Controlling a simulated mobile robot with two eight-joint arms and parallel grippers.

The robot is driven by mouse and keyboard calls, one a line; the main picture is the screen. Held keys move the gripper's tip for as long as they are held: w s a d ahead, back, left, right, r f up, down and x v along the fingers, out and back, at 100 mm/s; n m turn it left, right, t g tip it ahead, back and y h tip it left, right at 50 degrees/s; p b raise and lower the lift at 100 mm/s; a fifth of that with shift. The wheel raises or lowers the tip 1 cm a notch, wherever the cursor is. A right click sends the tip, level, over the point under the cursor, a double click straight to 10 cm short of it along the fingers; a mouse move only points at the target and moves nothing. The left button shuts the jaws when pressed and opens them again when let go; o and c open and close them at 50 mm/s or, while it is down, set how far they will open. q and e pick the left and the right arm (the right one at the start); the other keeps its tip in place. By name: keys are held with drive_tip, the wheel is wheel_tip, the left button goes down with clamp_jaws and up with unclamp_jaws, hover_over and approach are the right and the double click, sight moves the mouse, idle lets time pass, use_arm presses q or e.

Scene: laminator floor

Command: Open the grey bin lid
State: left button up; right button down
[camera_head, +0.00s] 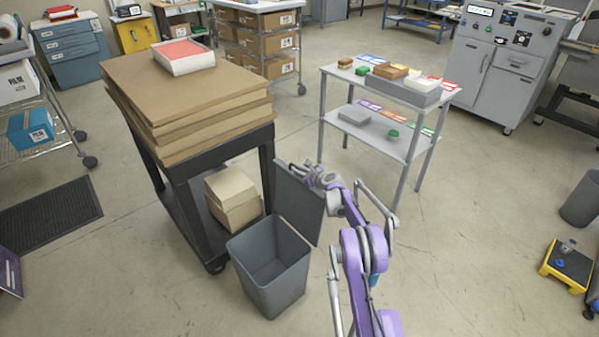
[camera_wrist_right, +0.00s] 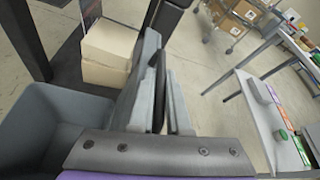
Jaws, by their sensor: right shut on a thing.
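The grey bin (camera_head: 270,275) stands on the floor, and its open, empty-looking inside shows. Its lid (camera_head: 299,203) stands raised, close to upright, at the bin's back right side. My right gripper (camera_head: 312,176) is at the lid's upper edge and shut on it. In the right wrist view the lid (camera_wrist_right: 159,92) shows edge-on between the two fingers, and the bin (camera_wrist_right: 45,128) is at the left. My left gripper is in neither view.
A dark cart (camera_head: 190,175) stacked with brown boards stands left of the bin, with cardboard boxes (camera_head: 232,198) on its lower shelf. A grey two-shelf table (camera_head: 380,125) holding small items stands behind my right arm. The floor in front is clear.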

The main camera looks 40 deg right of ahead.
drive_tip(key=c, duration=0.9)
unclamp_jaws()
drive_tip(key=shift+s, duration=0.1)
wheel_tip(320, 180, up, 4)
drive_tip(key=b, duration=0.1)
hover_over(315, 190)
drive_tip(key=shift+a, duration=0.1)
